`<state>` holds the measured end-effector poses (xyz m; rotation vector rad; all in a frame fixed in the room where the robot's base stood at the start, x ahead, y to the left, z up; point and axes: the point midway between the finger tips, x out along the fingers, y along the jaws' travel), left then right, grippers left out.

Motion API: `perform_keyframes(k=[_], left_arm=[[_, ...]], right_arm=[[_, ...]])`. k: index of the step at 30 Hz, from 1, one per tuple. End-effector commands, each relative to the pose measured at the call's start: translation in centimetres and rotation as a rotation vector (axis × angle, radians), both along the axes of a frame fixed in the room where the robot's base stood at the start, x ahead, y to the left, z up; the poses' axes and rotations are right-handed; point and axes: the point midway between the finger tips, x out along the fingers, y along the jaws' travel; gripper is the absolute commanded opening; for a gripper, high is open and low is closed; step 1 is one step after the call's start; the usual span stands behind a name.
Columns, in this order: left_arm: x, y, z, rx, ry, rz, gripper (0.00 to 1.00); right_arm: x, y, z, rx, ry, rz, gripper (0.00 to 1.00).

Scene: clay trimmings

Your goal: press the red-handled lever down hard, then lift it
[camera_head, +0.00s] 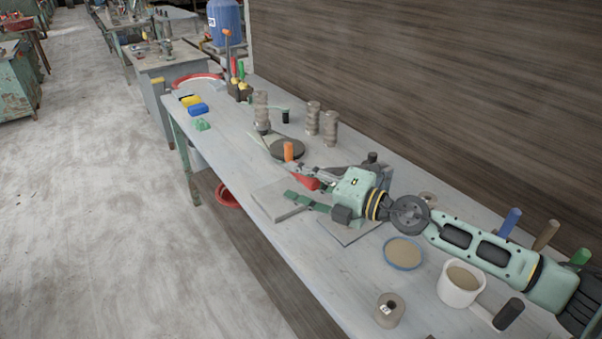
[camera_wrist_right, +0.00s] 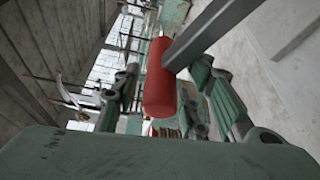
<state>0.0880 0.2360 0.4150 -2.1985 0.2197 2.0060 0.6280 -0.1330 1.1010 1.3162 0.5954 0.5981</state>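The red-handled lever's grip (camera_head: 305,182) shows in the head view at the middle of the workbench, partly hidden by my right gripper (camera_head: 311,188). In the right wrist view the red handle (camera_wrist_right: 160,80) stands between the two fingers of my right gripper (camera_wrist_right: 168,95), with a grey bar running from it to the upper right. The fingers are spread, with a gap visible on each side of the handle. Whether either finger touches it cannot be told. The lever's base is largely hidden behind my wrist. My left gripper is out of view.
The workbench (camera_head: 345,265) holds a blue-rimmed dish (camera_head: 403,268), a white pot (camera_head: 470,283) and a clay roll (camera_head: 389,314) near my right arm. Ribbed clay columns (camera_head: 329,128) and a dark disc (camera_head: 287,148) stand farther back. A wooden wall (camera_head: 430,80) borders the right side.

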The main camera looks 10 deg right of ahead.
Motion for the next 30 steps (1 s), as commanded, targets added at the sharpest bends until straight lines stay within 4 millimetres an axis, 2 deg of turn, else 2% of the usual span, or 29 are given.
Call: perform_keyframes(k=[4, 10, 20, 30], left_arm=[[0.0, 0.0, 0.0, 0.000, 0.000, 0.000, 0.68], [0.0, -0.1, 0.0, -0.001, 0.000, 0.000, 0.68], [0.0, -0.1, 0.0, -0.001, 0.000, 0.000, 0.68], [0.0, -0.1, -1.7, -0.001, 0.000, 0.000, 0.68]], right_arm=[[0.1, 0.0, 1.4, -0.002, -0.005, 0.001, 0.37], [0.0, 0.0, 2.0, 0.000, -0.003, 0.000, 0.37], [0.0, 0.0, 2.1, 0.001, -0.002, -0.001, 0.37], [-1.4, -1.6, 1.6, 0.002, 0.000, -0.003, 0.37]])
